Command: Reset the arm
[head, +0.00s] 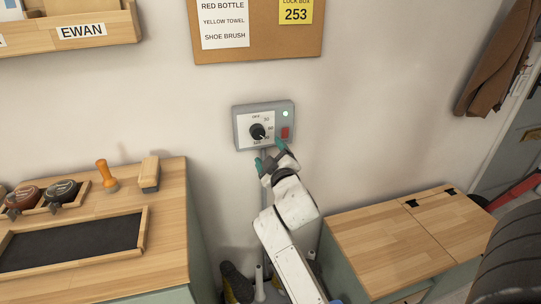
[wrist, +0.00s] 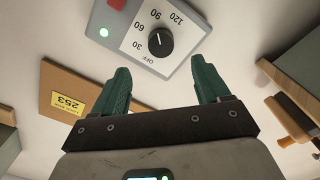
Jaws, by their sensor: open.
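My white arm reaches up the wall in the head view, and my gripper (head: 269,153) is in front of the lower part of a grey control box (head: 240,127). The box has a black dial knob (head: 257,131), a red switch (head: 285,132) and a lit light. In the wrist view my gripper (wrist: 163,85) has its two green fingers spread apart with nothing between them. The knob (wrist: 160,42) is beyond the fingertips, apart from them. The box appears upside down there, with numbers and OFF around the knob.
A wooden-topped cabinet (head: 175,225) stands at the left with a black tray, stamps and a brush. Another low wooden-topped cabinet (head: 375,250) stands at the right. A cork board (head: 260,48) hangs above the box. A brown coat (head: 495,65) hangs at the far right.

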